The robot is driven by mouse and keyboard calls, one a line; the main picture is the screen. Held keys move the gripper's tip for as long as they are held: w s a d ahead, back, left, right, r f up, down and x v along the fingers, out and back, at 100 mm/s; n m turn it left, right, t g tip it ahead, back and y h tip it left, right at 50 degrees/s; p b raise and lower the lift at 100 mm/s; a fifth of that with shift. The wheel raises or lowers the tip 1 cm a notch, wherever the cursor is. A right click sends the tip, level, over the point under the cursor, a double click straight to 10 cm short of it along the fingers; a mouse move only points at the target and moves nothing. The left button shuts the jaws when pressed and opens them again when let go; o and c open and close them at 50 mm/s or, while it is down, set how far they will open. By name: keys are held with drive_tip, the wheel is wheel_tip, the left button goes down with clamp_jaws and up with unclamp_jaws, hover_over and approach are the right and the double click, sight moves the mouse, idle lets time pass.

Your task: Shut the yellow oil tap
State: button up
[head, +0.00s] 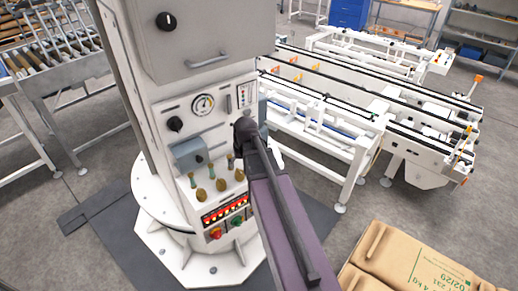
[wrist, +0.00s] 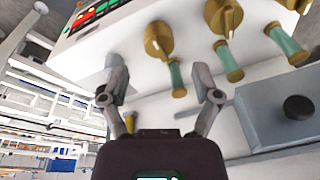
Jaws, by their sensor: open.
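The brass-yellow oil taps show as several round bodies in a row on the white column panel. In the wrist view one tap (wrist: 157,40) is nearest, with a small lever and a green sight glass; another tap (wrist: 223,16) is to its right. In the head view they sit low on the panel, one tap (head: 201,196) at the left end. A small yellow piece (wrist: 130,121) shows near the left finger's base; I cannot tell what it is. My gripper (wrist: 158,82) is open, its fingers spread below the nearest tap in the picture, nothing between the tips.
A grey box with a black knob (wrist: 298,107) is right of my gripper. The panel also has a gauge (head: 203,104), lit red indicators (head: 225,209) and red and green knobs. White conveyors (head: 320,125) stand behind right; cartons (head: 425,262) are at the lower right.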

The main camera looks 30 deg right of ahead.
drive_tip(key=w+d+r+t+p, duration=0.1)
drive_tip(key=w+d+r, duration=0.1)
drive_tip(key=d, duration=0.5)
drive_tip(key=w+d+r+n+t+h+p, duration=0.1)
drive_tip(key=w+d+r, duration=0.1)
drive_tip(key=w+d, duration=0.3)
drive_tip(key=shift+d+r+t, duration=0.2)
drive_tip(key=shift+d+t, duration=0.1)
drive_tip(key=shift+d, duration=0.7)
drive_tip(key=shift+f, duration=0.15)
drive_tip(key=b+x, duration=1.2)
drive_tip(key=x, duration=0.1)
drive_tip(key=shift+w+f, duration=0.1)
drive_tip(key=shift+f, duration=0.1)
clamp_jaws()
